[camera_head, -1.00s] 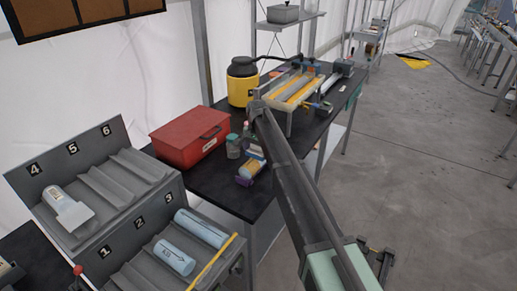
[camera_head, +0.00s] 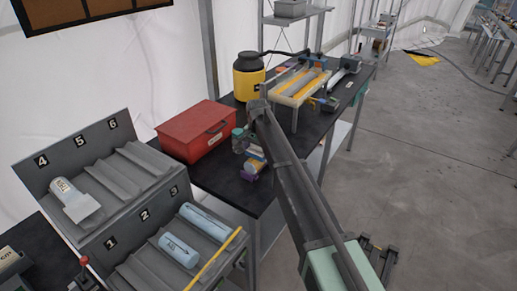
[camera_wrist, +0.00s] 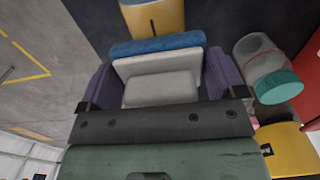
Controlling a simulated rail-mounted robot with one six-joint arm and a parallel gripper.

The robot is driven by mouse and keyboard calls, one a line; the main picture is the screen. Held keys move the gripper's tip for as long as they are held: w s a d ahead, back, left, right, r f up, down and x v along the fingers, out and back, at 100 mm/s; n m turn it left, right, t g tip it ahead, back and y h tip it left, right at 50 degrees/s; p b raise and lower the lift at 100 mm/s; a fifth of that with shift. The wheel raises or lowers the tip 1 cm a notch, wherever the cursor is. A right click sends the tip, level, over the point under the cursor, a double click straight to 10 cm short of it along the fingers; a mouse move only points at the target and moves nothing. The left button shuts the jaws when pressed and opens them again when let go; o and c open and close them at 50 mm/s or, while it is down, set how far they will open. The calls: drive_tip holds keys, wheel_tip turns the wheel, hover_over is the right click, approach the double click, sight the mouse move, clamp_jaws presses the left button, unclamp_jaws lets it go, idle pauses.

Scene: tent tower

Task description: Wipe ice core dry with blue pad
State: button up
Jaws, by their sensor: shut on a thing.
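My gripper (camera_wrist: 160,90) has purple finger pads and is shut on a light grey block with a blue pad (camera_wrist: 157,44) on its far side. Pale ice cores lie in the grey rack (camera_head: 127,160). One core (camera_head: 178,251) with an arrow mark is in slot 2, and another (camera_head: 208,222) is in slot 3. A third pale cylinder (camera_head: 72,195) with a label and a blocky end lies in slot 4. I cannot tell which core is wet.
A jar with a teal lid (camera_wrist: 272,75), a red case (camera_head: 196,131) and a yellow canister (camera_head: 248,78) stand on the table near my gripper. A yellow item (camera_wrist: 155,18) lies just beyond the pad. A wooden-framed tray stands further back. Slots 1, 5 and 6 look empty.

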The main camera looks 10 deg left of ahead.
sight(253, 159)
drive_tip(key=shift+s+a, duration=0.4)
drive_tip(key=shift+s, duration=0.35)
drive_tip(key=shift+s+a, duration=0.35)
drive_tip(key=shift+s, duration=0.4)
drive_tip(key=shift+s+a, duration=0.5)
drive_tip(key=shift+s, duration=0.4)
drive_tip(key=shift+s+a, duration=0.45)
drive_tip(key=shift+s, duration=0.4)
drive_tip(key=shift+w, duration=0.1)
drive_tip(key=shift+w+d, duration=0.5)
drive_tip(key=shift+w, duration=0.35)
drive_tip(key=shift+w+d, duration=0.45)
drive_tip(key=shift+w, duration=0.4)
drive_tip(key=shift+w, duration=0.1)
drive_tip(key=shift+w+d, duration=0.45)
drive_tip(key=shift+w, duration=0.4)
drive_tip(key=shift+w+d, duration=0.45)
drive_tip(key=shift+w, duration=0.35)
drive_tip(key=shift+w, duration=0.15)
